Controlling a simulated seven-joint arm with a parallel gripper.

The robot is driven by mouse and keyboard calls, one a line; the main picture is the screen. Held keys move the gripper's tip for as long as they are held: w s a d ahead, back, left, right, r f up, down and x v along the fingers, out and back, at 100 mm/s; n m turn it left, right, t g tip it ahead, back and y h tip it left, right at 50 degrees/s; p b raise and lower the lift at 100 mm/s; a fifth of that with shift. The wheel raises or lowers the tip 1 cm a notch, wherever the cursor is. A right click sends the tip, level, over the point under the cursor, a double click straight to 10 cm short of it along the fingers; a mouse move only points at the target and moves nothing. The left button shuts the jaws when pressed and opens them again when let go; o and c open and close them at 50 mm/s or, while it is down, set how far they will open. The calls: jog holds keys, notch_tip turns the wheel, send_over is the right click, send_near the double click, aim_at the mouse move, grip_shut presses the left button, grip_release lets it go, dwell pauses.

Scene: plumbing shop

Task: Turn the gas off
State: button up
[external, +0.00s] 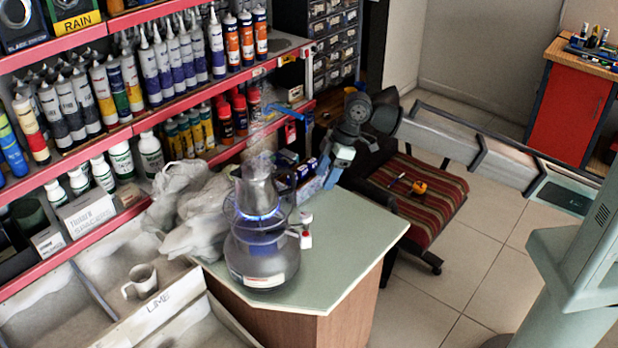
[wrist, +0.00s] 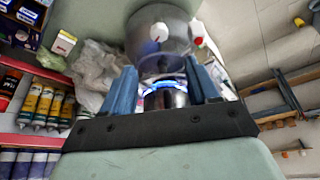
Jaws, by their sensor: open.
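A rounded grey gas canister (external: 262,262) stands on the green counter, with a burner and a blue flame (external: 262,217) on top. A metal pot (external: 259,185) sits over the flame. The pot (wrist: 166,99) and flame (wrist: 164,84) show between my blue fingers. My gripper (external: 307,143) is open and empty, above and right of the canister, apart from the knob. It also shows in the wrist view (wrist: 160,67).
A small red-and-white item (external: 306,239) is by the canister's right side. Crumpled plastic bags (external: 195,205) lie left of it. Red-edged shelves (external: 130,130) with tubes and bottles stand behind. A striped chair (external: 425,190) is right of the counter (external: 345,245), whose front is clear.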

aim_at(306, 215)
jog(key=x, duration=1.3)
jog(key=shift+a+f, duration=0.1)
jog(key=shift+f, duration=0.15)
jog(key=c, duration=1)
